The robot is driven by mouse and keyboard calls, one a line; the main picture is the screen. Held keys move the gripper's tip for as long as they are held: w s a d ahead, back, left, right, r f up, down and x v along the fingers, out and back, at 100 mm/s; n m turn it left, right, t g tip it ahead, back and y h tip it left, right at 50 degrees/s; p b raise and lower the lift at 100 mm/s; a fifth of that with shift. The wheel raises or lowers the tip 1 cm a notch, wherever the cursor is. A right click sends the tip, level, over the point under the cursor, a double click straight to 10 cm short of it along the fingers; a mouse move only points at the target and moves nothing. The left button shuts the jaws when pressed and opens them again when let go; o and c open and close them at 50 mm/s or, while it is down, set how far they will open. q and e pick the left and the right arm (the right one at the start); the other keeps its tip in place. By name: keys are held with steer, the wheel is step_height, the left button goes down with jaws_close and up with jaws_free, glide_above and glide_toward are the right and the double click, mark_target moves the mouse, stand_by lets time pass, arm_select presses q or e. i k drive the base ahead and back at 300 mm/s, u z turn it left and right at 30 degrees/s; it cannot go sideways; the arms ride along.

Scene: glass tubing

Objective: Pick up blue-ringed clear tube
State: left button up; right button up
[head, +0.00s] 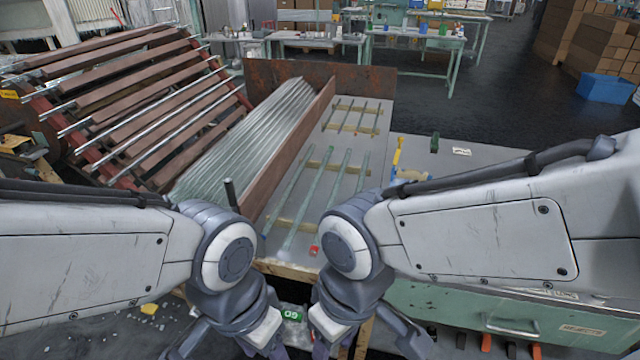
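Several clear glass tubes lie apart from each other across wooden strips on the grey table, in the middle of the head view. The leftmost tube (288,192) shows a small bluish mark at its near end; I cannot tell for sure whether that is a blue ring. Another clear tube (306,198) lies just to its right. My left gripper (266,338) and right gripper (328,328) point down at the bottom edge, close together and nearer to me than the tubes. Their fingertips are cut off or hidden, so their opening does not show.
A bundle of long clear tubes (245,140) lies left of a rusty brown divider (292,150). More short tubes (352,112) rest farther back. A slatted rack (130,95) stands at the left. A small red item (314,250) lies near the table's front edge (285,269).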

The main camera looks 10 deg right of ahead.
mark_target(267, 227)
steer(key=u, duration=0.35)
steer(key=k, duration=0.5)
steer(key=u, duration=1.1)
steer(key=i, duration=1.35)
steer(key=z, duration=1.35)
steer(key=i, duration=0.95)
steer(key=z, duration=0.25)
